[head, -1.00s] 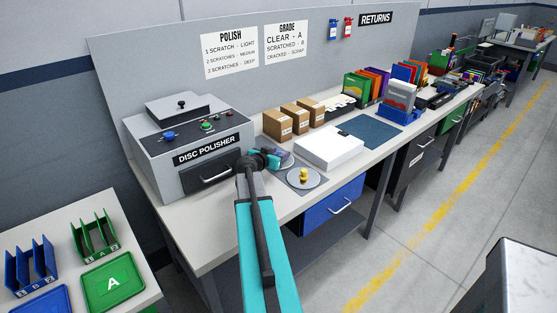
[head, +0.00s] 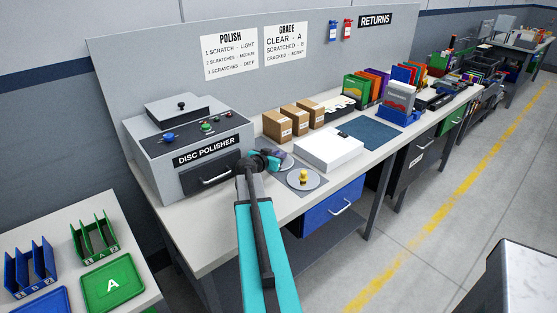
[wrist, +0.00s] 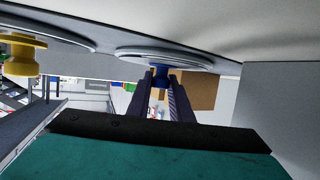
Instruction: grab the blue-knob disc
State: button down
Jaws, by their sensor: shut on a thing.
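The blue-knob disc shows in the wrist view as a pale disc (wrist: 135,52) with a blue knob (wrist: 160,78). My gripper (wrist: 162,88) is shut on the blue knob, with one dark finger on each side. In the head view my gripper (head: 270,160) is over the bench beside the polisher. It hides the knob and most of that disc, and only a pale edge (head: 288,163) shows. I cannot tell whether the disc touches the bench top.
A yellow-knob disc (head: 303,180) lies close by on a grey mat. The disc polisher (head: 190,155) stands left of my gripper. A white box (head: 328,150) is to the right, and cardboard boxes (head: 278,125) stand behind.

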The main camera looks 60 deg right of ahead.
jog(key=shift+r, duration=0.1)
jog(key=shift+r+b, duration=0.65)
jog(key=shift+r, duration=0.7)
jog(key=s+a+b, duration=0.1)
jog(key=a, duration=0.2)
jog(key=s+a+r+b, duration=0.1)
jog(key=s+a, duration=0.1)
jog(key=a, duration=0.1)
jog(key=s+a+b, duration=0.1)
jog(key=a, duration=0.2)
jog(key=shift+s+a+r, duration=0.25)
jog(key=shift+s+a, duration=0.1)
jog(key=shift+s, duration=0.05)
jog(key=shift+b, duration=0.85)
jog(key=shift+f+b, duration=0.1)
jog(key=shift+b, duration=0.6)
jog(key=b, duration=0.6)
jog(key=shift+s+a, duration=0.1)
jog(key=shift+a, duration=0.05)
jog(key=a+b, duration=0.1)
jog(key=b, duration=0.8)
jog(key=shift+s+a, duration=0.35)
jog(key=shift+s, duration=0.05)
jog(key=shift+s+a+b, duration=0.1)
jog(key=shift+a+b, duration=0.05)
jog(key=shift+b, duration=0.55)
